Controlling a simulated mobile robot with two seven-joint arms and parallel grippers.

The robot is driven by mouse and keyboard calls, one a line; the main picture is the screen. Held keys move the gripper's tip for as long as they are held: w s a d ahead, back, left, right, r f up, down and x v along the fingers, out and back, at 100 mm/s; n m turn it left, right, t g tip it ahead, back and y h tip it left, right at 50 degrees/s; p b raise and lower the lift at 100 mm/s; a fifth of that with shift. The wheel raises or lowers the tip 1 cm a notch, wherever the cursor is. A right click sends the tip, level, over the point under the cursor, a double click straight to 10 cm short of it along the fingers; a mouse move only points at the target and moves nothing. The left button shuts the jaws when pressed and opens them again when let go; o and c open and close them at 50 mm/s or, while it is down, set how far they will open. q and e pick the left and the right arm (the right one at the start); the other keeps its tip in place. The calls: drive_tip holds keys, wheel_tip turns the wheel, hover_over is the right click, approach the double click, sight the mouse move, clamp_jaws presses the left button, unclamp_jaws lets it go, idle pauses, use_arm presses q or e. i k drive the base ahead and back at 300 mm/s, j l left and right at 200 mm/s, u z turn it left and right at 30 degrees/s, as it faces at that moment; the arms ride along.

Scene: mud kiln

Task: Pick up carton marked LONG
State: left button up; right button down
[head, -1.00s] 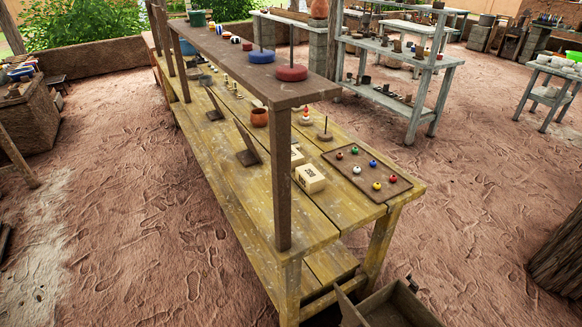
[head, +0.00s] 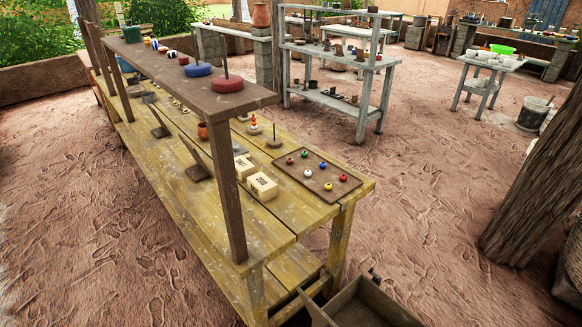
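Two small cream cartons stand on the yellow wooden workbench (head: 285,212), near its close end. The nearer carton (head: 262,187) lies just right of the shelf post and bears dark lettering too small to read. The other carton (head: 243,166) is just behind it, partly hidden by the post, and its marking is also unreadable. I cannot tell which one is marked LONG. Neither of my grippers is in view.
A brown board with coloured balls (head: 318,178) lies right of the cartons. A raised shelf (head: 222,97) on posts (head: 228,205) overhangs the bench. An open wooden box (head: 362,304) stands at the bench's near end. A tree trunk (head: 535,185) is at right; open ground lies between.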

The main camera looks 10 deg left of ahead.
sight(245, 169)
drive_tip(key=z, duration=2.55)
drive_tip(key=k+j, duration=0.5)
drive_tip(key=j, duration=0.2)
drive_tip(key=k+j, duration=0.5)
drive_tip(key=j, duration=0.15)
drive_tip(key=k+j, duration=0.5)
drive_tip(key=j, duration=0.2)
drive_tip(key=k+j, duration=0.55)
drive_tip(key=j, duration=0.1)
